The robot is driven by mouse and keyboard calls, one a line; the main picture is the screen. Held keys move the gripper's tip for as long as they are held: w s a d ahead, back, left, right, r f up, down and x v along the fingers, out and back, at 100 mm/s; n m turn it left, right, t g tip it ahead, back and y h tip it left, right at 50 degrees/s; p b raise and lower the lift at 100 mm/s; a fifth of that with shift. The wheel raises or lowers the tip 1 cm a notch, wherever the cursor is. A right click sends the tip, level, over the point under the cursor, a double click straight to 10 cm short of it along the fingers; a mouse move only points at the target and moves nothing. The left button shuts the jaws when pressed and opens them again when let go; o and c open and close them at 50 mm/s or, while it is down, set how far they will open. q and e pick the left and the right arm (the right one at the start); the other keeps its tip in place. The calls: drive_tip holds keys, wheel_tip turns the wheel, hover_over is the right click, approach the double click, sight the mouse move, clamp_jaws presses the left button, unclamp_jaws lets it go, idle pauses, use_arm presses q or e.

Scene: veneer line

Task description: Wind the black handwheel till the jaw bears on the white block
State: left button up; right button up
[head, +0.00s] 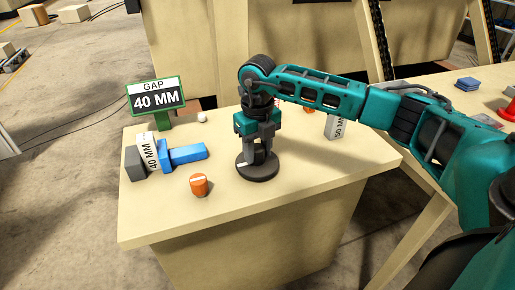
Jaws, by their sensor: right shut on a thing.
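The white block (148,150), marked 40 MM, stands at the left between a dark grey block (134,164) and the blue jaw (187,153). The jaw looks very close to the white block; I cannot tell whether they touch. A green-framed sign (156,98) behind reads GAP 40 MM. My left gripper is out of view.
An orange cylinder (199,185) stands between the jaw and the front edge. A small white ball (202,117) lies behind. The table's front right is clear.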

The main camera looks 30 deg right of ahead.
sight(257, 148)
drive_tip(key=shift+r, duration=0.1)
drive_tip(key=o, duration=1.1)
drive_tip(key=shift+c, duration=0.2)
wheel_tip(257, 148, up, 13)
